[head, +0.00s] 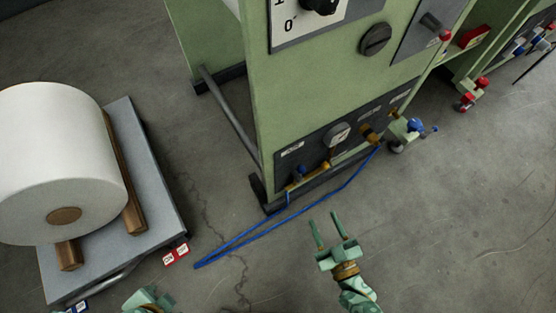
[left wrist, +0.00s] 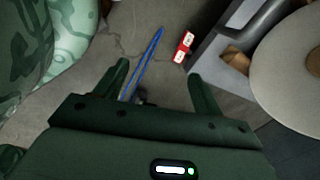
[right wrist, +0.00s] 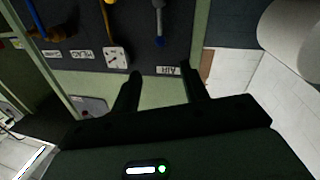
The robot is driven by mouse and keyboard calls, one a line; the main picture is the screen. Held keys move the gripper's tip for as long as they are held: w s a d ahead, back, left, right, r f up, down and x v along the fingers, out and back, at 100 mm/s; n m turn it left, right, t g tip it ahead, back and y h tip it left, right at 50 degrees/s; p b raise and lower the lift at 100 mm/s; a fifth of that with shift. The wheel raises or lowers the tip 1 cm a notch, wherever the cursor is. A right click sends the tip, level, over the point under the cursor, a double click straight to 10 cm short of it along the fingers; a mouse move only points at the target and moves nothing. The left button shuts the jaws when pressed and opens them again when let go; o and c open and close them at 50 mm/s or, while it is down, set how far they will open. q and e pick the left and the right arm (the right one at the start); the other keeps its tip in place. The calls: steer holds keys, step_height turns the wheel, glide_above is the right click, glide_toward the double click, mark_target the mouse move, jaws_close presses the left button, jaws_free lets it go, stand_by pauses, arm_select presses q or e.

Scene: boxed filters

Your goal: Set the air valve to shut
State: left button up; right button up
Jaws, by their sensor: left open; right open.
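The air valve (head: 297,173) sits low on the left of the dark lower panel of the green machine, with brass-coloured fittings and a blue part. In the right wrist view, upside down, the AIR label (right wrist: 168,70) lies in line with a blue-topped grey fitting (right wrist: 158,18). Whether its lever stands open or shut is too small to tell. My right gripper (head: 324,217) is open and empty, in front of the panel and apart from the valve. Its fingers (right wrist: 161,70) frame the label. My left gripper (left wrist: 158,70) is open and empty; only part of it shows in the head view.
A round gauge (head: 337,135) and a brass fitting (head: 370,133) are right of the valve. A blue hose (head: 235,244) loops across the floor. A white roll (head: 60,150) rests on a grey cart (head: 150,170) at left. A red box (head: 176,254) lies beside it.

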mark_target(299, 172)
arm_select(q)
steer(key=w+d+r+n+t+h+b, duration=0.1)
steer(key=w+d+r+t+h+b, duration=0.1)
steer(key=w+d+b, duration=0.2)
steer(key=shift+w+d+r+t, duration=0.2)
steer(key=shift+w+d+t, duration=0.25)
steer(key=shift+w, duration=0.3)
arm_select(e)
steer(key=x, duration=1.5)
steer(key=shift+w, duration=0.1)
jaws_close()
